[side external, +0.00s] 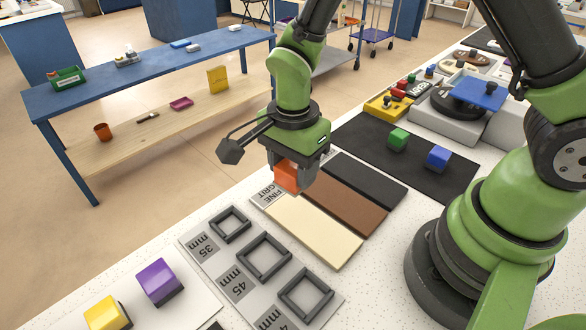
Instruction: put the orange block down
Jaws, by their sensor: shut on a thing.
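The orange block (287,175) is held in my gripper (293,182), which is shut on it. My gripper points down above the far end of the sanding strips, near the label reading FINE GRIT. I cannot tell how far the block is above the surface. Part of the block is hidden by the gripper's fingers.
Cream (312,230), brown (343,205) and black (366,178) strips lie below. A grey plate (225,262) with square frames is nearer. Purple (158,281), yellow (106,313), green (398,139) and blue (438,158) blocks stand around. The dark mat (375,137) has free room.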

